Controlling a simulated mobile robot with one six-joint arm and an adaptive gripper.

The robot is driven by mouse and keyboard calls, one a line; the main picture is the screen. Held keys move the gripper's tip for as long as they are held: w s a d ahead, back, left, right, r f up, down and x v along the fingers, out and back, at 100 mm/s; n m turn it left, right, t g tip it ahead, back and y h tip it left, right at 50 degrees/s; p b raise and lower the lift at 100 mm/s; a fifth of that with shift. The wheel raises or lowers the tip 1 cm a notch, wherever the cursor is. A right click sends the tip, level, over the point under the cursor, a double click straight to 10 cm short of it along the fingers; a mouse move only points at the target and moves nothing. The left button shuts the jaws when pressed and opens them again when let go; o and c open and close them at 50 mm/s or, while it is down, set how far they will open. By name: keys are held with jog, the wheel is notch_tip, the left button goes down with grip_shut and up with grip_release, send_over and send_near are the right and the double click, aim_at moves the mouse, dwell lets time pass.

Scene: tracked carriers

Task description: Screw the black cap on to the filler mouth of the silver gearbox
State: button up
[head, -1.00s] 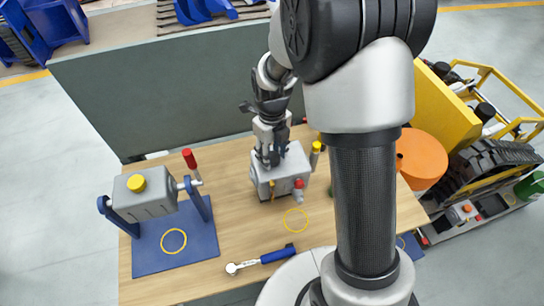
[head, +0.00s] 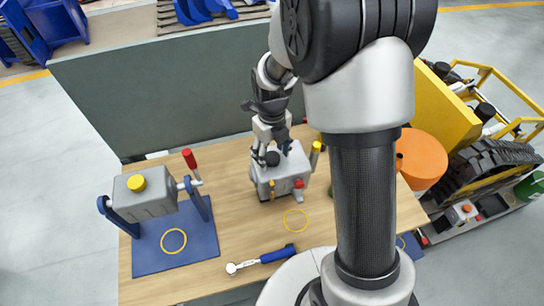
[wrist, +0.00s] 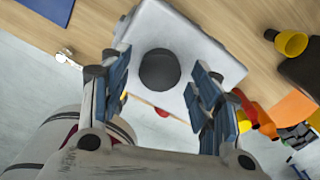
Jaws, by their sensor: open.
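The silver gearbox (head: 281,182) stands on the wooden table. The black cap (head: 272,159) sits on its top face, and the filler mouth is not visible, so I cannot tell how far the cap is threaded. In the wrist view the round black cap (wrist: 159,69) lies on the pale gearbox top (wrist: 205,62), between and beyond my fingertips. My gripper (head: 271,146) is above the gearbox with its fingers spread. In the wrist view my gripper (wrist: 158,85) is open and empty, a finger on either side of the cap with gaps.
A grey box with a yellow cap (head: 137,183) is held in a blue stand (head: 190,245) at left, with a red-tipped lever (head: 189,159). A blue-handled ratchet (head: 277,254) lies at the front. A yellow-topped part (head: 316,147) is right of the gearbox. A grey panel (head: 170,105) stands behind.

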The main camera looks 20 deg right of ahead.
jog(key=n, duration=1.1)
jog(key=shift+n, duration=0.4)
jog(key=n, duration=0.6)
jog(key=shift+n, duration=0.4)
jog(key=n, duration=0.3)
jog(key=shift+n, duration=0.3)
jog(key=n, duration=0.6)
jog(key=shift+n, duration=0.3)
jog(key=shift+c, duration=0.3)
